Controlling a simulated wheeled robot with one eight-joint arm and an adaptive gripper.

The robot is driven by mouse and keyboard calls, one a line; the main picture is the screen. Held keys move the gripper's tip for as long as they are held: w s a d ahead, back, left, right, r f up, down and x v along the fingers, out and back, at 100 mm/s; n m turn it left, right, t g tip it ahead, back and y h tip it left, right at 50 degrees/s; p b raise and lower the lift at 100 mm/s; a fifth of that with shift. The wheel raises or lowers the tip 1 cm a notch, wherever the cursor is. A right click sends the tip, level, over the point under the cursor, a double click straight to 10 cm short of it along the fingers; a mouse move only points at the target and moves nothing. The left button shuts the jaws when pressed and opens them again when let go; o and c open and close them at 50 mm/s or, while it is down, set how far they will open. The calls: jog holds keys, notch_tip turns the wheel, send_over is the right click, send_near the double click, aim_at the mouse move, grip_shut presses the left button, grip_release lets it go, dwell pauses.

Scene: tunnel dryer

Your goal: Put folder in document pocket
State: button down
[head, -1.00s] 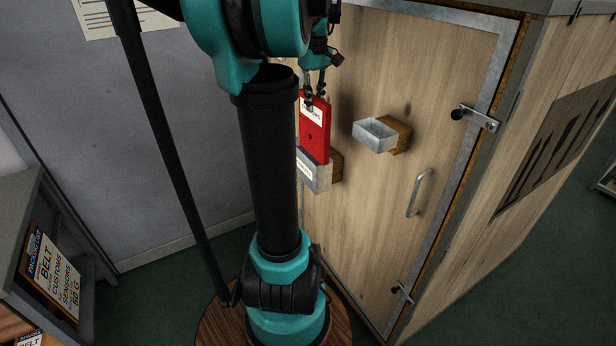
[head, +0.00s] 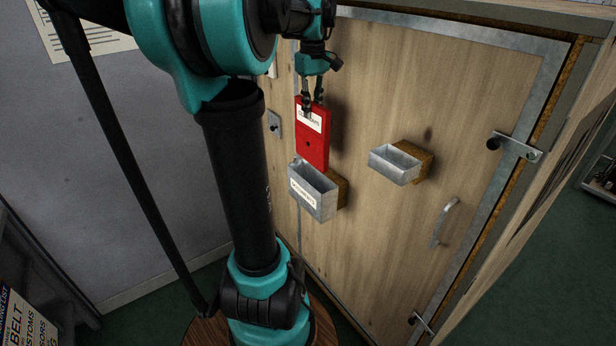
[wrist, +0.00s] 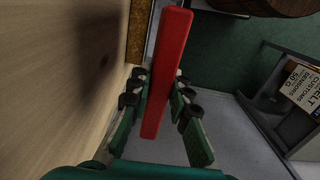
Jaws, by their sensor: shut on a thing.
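The red folder (head: 313,144) hangs upright from my gripper (head: 312,108), with a white label near its top. My gripper is shut on the folder's upper edge. In the wrist view the red folder (wrist: 168,70) shows edge-on between the fingers of my gripper (wrist: 160,100). The document pocket (head: 316,190) is a grey metal box with a white label, fixed to the wooden door. The folder's lower end is at or just above the pocket's open top in the head view. I cannot tell whether it is inside the rim.
A second, smaller metal pocket (head: 395,165) is mounted to the right on the wooden door (head: 400,260). A door handle (head: 443,222) and a latch (head: 514,146) stick out farther right. A small switch plate (head: 274,124) is left of the folder.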

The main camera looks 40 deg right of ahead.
aim_at(312, 160)
notch_tip(312, 160, down, 18)
jog(key=shift+r, duration=0.2)
jog(key=shift+f, duration=0.1)
dwell(0.3)
jog(key=c, duration=1.4)
grip_release()
